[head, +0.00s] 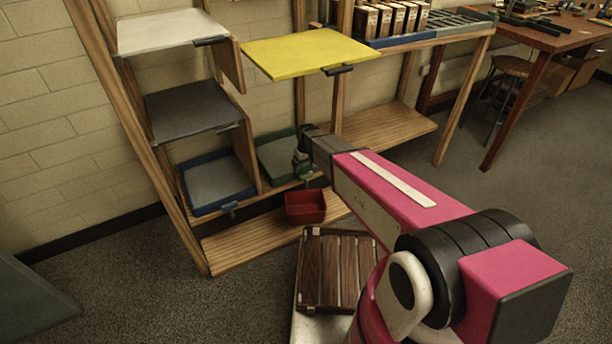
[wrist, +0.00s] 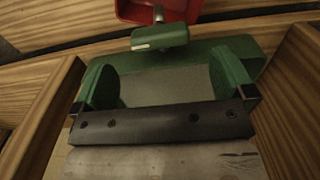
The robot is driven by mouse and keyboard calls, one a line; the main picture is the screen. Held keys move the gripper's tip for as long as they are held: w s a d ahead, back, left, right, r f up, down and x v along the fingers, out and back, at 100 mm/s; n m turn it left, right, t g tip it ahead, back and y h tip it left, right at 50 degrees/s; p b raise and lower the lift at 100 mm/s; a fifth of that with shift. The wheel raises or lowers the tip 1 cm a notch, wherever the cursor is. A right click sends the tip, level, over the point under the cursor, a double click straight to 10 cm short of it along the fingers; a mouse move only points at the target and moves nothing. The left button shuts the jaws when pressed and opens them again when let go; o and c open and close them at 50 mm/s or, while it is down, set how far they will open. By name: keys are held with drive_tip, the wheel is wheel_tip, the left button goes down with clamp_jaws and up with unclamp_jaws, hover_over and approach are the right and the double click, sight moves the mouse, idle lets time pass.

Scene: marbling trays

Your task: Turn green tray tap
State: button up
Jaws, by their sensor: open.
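The green tray (head: 272,160) sits on the lower shelf, right of the blue tray, and is partly hidden by my arm. In the wrist view its green rim (wrist: 245,49) and grey floor (wrist: 165,85) show. The green tap (wrist: 160,38) is a flat handle on a short stem at the tray's front edge, with a pale mark on its left end. My gripper (wrist: 168,80) is open over the tray, one finger on each side of the view, apart from the tap. In the head view my gripper (head: 303,152) is at the tray's front; contact is unclear there.
A red bin (head: 305,206) stands below the tap. The blue tray (head: 218,205) has its own tap (head: 230,207). A grey tray (head: 190,108), white tray (head: 168,30) and yellow tray (head: 305,52) sit higher. Wooden uprights flank the green tray. A slatted brown crate (head: 335,270) is in front.

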sight(306, 174)
wheel_tip(306, 174, down, 6)
drive_tip(key=shift+f, duration=0.1)
idle(0.4)
drive_tip(key=c, duration=0.9)
